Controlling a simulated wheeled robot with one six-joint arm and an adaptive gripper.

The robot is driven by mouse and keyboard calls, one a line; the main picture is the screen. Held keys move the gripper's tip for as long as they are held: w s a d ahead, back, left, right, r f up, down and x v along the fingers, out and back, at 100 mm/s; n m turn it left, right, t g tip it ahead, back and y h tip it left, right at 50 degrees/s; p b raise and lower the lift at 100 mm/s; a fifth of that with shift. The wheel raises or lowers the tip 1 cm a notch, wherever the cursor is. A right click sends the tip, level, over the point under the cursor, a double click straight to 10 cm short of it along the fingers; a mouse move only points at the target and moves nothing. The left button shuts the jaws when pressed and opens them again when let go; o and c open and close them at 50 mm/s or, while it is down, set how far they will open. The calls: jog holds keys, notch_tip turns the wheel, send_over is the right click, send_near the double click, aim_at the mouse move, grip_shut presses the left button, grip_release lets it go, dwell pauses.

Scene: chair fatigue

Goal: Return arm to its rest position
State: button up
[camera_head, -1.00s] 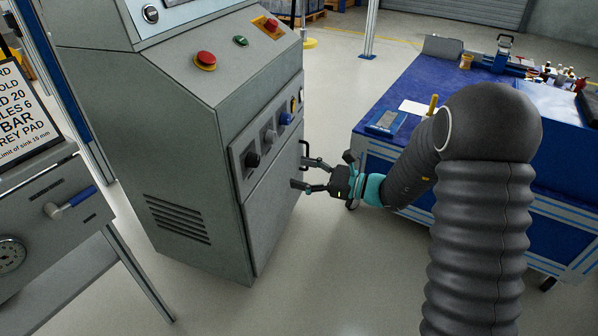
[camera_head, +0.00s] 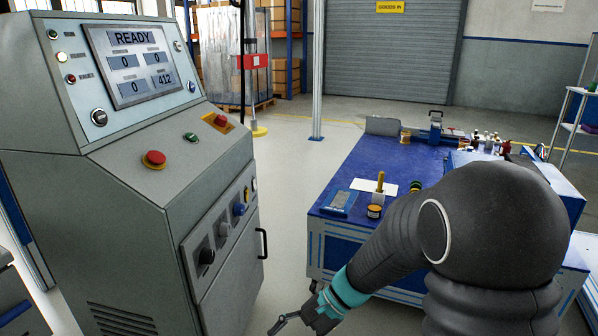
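My arm, in a dark ribbed sleeve with a teal band, reaches from the lower right toward the lower middle. My gripper (camera_head: 284,318) is at the bottom edge of the picture, to the right of the grey control cabinet (camera_head: 120,235) and below its black door handle (camera_head: 263,243). It shows apart from the handle. One dark finger is visible; the rest of the gripper is cut off or hidden, so its opening cannot be judged. I see nothing held in the visible part.
The cabinet's display (camera_head: 138,62) reads READY. A blue workbench (camera_head: 345,185) stands close behind my arm, with a blue device (camera_head: 339,202), a small jar (camera_head: 374,211) and bottles on it. Open floor (camera_head: 287,170) lies between cabinet and bench.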

jog(key=s+d+r+n+t+h, duration=0.4)
jog(key=s+d+r, duration=0.2)
jog(key=d, duration=0.3)
jog(key=s+d+r+n+t+h, duration=0.3)
jog(key=s+d+r+t+h, duration=0.1)
jog(key=d+r, duration=0.5)
jog(key=shift+s+r+n+t+h, duration=0.3)
jog(key=shift+s+n+t+h, duration=0.15)
jog(key=shift+s, duration=0.55)
